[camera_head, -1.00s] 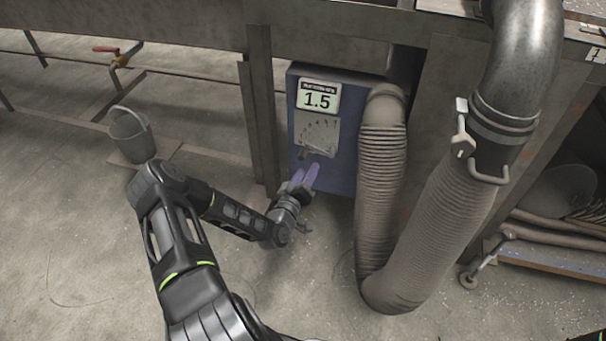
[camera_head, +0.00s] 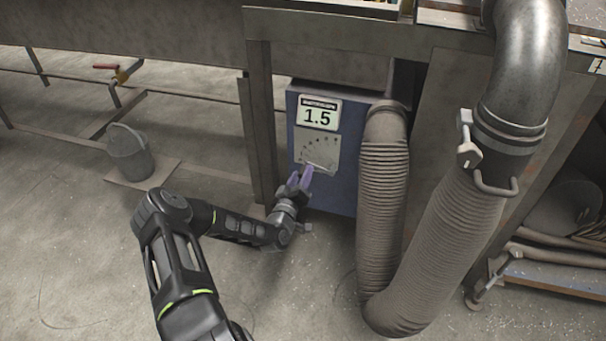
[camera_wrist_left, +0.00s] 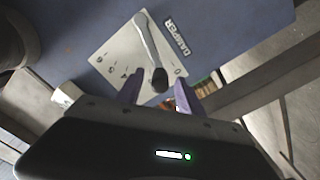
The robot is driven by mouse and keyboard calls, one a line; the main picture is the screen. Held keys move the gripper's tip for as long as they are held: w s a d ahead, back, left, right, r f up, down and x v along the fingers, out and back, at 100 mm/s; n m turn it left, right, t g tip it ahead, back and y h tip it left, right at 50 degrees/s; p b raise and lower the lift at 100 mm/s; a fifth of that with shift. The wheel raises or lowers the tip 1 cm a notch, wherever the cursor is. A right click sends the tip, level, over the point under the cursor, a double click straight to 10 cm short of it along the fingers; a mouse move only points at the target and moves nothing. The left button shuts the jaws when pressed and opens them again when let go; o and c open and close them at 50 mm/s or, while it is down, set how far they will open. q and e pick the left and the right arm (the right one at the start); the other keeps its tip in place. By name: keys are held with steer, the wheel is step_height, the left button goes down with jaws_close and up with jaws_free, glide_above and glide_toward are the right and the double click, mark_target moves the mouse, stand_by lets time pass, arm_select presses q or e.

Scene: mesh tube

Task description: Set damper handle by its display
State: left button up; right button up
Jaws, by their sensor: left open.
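The blue box (camera_head: 342,190) stands under the bench and carries a display (camera_head: 319,113) reading 1.5. Below the display is a scale plate (camera_head: 317,146) with dial marks, which also shows in the left wrist view (camera_wrist_left: 113,57). In the left wrist view the damper handle (camera_wrist_left: 150,50) is a grey lever with a dark knob end (camera_wrist_left: 159,80), beside a DAMPER label (camera_wrist_left: 177,39). My left gripper (camera_head: 302,177) is at the plate's lower edge. Its purple fingers (camera_wrist_left: 159,95) are open, one on each side of the knob end; contact cannot be told. My right gripper is not in view.
A ribbed hose (camera_head: 383,200) runs close to the right of the box and bends up to a metal pipe (camera_head: 524,70). A bench leg (camera_head: 260,130) stands at the left of the box. A bucket (camera_head: 130,152) stands on the floor at left.

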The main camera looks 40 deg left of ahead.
arm_select(q)
steer(key=shift+x, duration=1.05)
steer(key=shift+c, duration=0.2)
jaws_close()
stand_by(0.4)
